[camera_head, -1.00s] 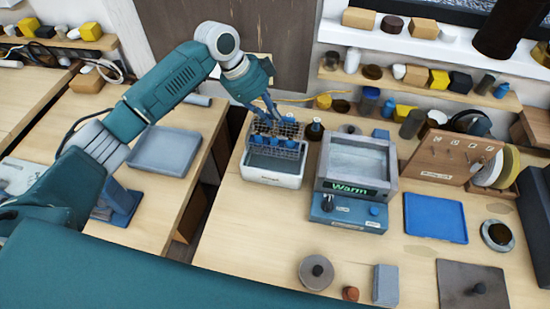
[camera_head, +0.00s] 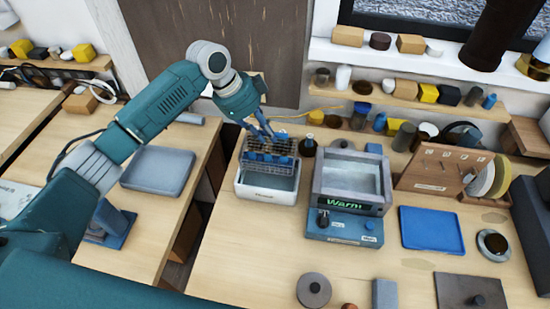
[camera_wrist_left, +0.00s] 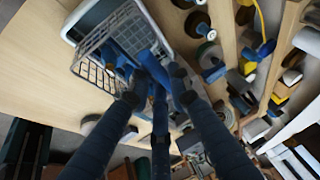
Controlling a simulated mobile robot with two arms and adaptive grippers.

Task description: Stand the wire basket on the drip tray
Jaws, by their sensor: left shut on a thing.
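The wire basket (camera_head: 259,147) is a grey mesh basket with several blue pieces in it. My left gripper (camera_head: 263,136) is shut on its rim and holds it above the white open bath (camera_head: 268,196). The basket (camera_wrist_left: 91,70) and the gripper's fingers (camera_wrist_left: 158,80) also show in the left wrist view, with part of the bath behind. A grey shallow tray (camera_head: 158,171) lies on the left bench and a flat blue tray (camera_head: 432,230) on the right bench; I cannot tell which is the drip tray. My right gripper is out of view.
A heated box marked "Warm" (camera_head: 347,187) stands close right of the bath. A dark bottle (camera_head: 308,146) stands behind, between them. A gap (camera_head: 205,190) separates the two benches. A wooden rack (camera_head: 440,172) stands behind the blue tray.

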